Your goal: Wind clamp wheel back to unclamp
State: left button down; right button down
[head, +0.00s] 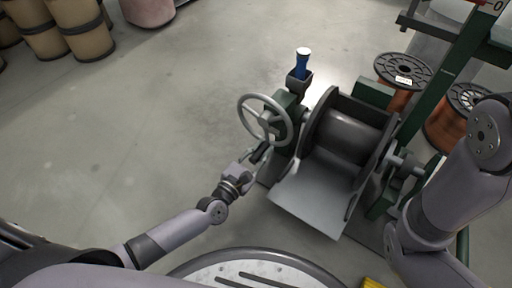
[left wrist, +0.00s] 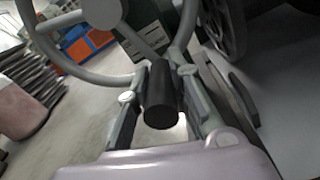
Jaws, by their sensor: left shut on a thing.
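The clamp wheel (head: 265,121) is a grey spoked handwheel on the left side of a green machine. Its rim (left wrist: 72,74) curves across the top of the left wrist view. A black crank handle (left wrist: 160,98) sticks out from the wheel towards the wrist camera. My left gripper (head: 260,153) is at the wheel's lower edge. In the left wrist view its fingers (left wrist: 160,105) lie on both sides of the black handle and are shut on it. My right arm comes in at the right of the head view, but its gripper is not visible.
A dark drum (head: 347,137) sits in the machine behind a sloping grey plate (head: 312,198). Copper spools (head: 403,72) stand at the right. Tan barrels (head: 80,28) are at the upper left. The floor left of the wheel is clear.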

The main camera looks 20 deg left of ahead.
pick_arm(q)
jog(key=shift+s+d+f, duration=0.45)
jog(key=shift+d, duration=0.3)
jog(key=c, duration=1.5)
grip_release()
jog(key=shift+o, duration=0.4)
jog(key=shift+w+r, duration=0.15)
jog(key=shift+r, duration=0.05)
jog(key=shift+a, duration=0.1)
jog(key=v, duration=1.2)
jog(key=shift+r, duration=0.1)
